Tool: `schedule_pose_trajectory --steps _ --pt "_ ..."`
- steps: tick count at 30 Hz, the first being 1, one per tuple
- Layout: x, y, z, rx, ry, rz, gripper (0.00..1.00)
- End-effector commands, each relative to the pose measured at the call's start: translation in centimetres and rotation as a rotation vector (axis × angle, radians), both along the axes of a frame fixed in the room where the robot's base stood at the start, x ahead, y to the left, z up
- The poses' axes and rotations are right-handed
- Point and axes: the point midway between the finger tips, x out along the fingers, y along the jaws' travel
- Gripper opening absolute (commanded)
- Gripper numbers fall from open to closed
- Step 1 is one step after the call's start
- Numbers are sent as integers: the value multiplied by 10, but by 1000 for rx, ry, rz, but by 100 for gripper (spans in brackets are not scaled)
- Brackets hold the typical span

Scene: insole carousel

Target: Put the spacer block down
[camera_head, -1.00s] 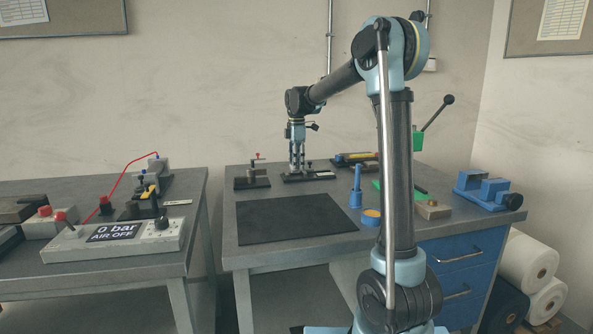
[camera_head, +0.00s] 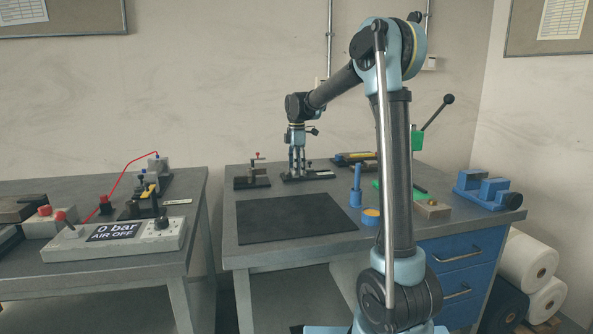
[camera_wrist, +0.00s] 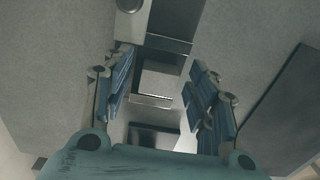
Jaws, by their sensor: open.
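In the head view my gripper (camera_head: 297,173) points straight down over a small black base plate (camera_head: 321,174) at the back of the right-hand bench. In the wrist view its two blue-padded fingers (camera_wrist: 161,92) stand apart. A plain grey block (camera_wrist: 161,78), which looks like the spacer block, lies between them. Gaps show between the block and both fingers. In the head view the block is hidden by the fingers or too small to tell. Its exact contact with the plate is unclear.
A black fixture with a red-topped post (camera_head: 256,171) stands to the left of my gripper. A black mat (camera_head: 290,217) lies empty in front. A blue post (camera_head: 356,186), a yellow-and-blue roll (camera_head: 371,216) and a blue vise (camera_head: 486,189) are to the right.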

Motion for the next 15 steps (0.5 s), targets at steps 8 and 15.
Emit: schedule_pose_trajectory --steps 8,15 --pt "0 0 37 0 0 0 53" --pt "0 1 83 0 0 2 53"
